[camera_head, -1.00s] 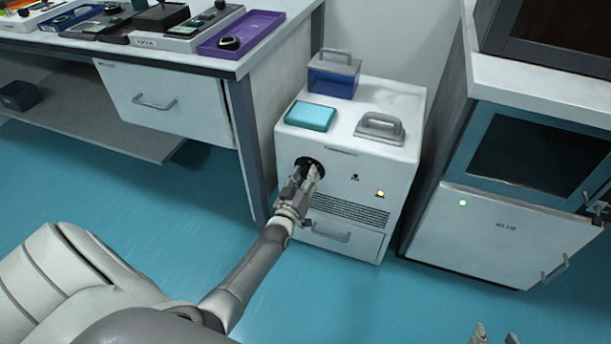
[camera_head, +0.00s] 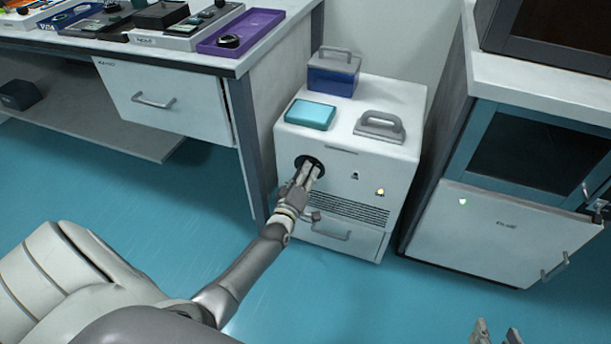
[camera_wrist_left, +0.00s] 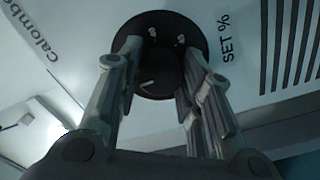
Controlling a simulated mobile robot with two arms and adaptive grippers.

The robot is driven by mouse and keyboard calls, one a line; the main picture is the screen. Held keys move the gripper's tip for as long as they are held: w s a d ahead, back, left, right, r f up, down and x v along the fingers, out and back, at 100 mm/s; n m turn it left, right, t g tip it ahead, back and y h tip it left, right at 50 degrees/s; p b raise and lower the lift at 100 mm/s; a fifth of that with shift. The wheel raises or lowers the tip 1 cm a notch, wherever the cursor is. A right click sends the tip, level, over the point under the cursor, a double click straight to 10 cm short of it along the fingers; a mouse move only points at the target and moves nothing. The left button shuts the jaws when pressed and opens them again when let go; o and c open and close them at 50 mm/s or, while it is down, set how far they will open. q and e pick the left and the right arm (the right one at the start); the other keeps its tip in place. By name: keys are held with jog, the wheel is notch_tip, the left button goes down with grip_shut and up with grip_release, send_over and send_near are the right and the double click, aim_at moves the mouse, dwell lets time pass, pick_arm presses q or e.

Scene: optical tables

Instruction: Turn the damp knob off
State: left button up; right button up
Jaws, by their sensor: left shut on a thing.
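The damp knob (camera_head: 301,160) is a black round dial on the front of a white cabinet (camera_head: 400,165). In the left wrist view the black dial (camera_wrist_left: 160,22) sits beside printed "SET %" lettering. My left gripper (camera_head: 312,168) is shut on the knob, with one finger on each side in the wrist view (camera_wrist_left: 163,55). The fingers hide part of the dial, so its exact setting cannot be read. My right gripper (camera_head: 495,333) shows only its fingertips at the bottom right edge, apart and empty.
A teal box (camera_head: 310,115), a blue case (camera_head: 333,75) and a grey handle (camera_head: 380,125) are on the cabinet top. A desk (camera_head: 165,100) stands left, another cabinet (camera_head: 500,230) right. Blue floor is clear in front.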

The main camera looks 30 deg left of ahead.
pick_arm(q)
jog(key=shift+d+f, duration=0.1)
jog(key=shift+f, duration=0.05)
jog(key=o, duration=1)
jog(key=shift+o, duration=0.2)
jog(key=v, duration=1.2)
